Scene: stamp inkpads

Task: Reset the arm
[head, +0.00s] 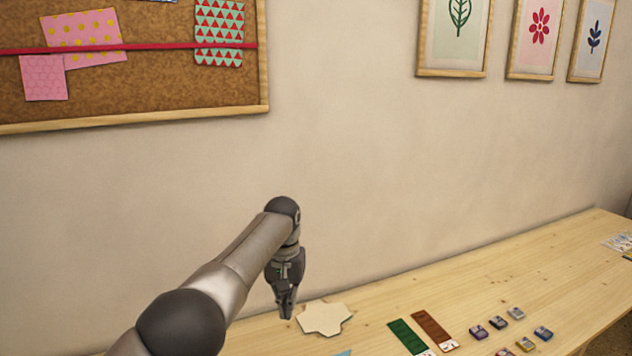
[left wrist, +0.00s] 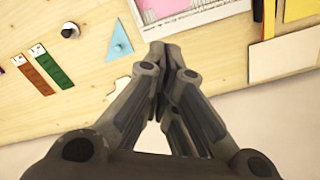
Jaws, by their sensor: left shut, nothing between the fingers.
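My left gripper (head: 286,308) hangs pointing down above the wooden table, near its back edge by the wall. Its fingers are together with nothing between them. It also shows in the left wrist view (left wrist: 160,50), where the fingers meet in the middle. In the head view a cream, cross-shaped piece (head: 325,318) lies on the table just right of the gripper. In the wrist view the gripper hides most of that piece. My right gripper is in neither view.
On the wooden table (head: 480,262) lie a green strip (head: 408,336), a brown strip (head: 433,327) and several small inkpads (head: 497,322). The wrist view shows a blue triangle (left wrist: 118,42), a dark round knob (left wrist: 70,30) and a white-framed tray (left wrist: 200,16). A corkboard (head: 150,95) hangs on the wall.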

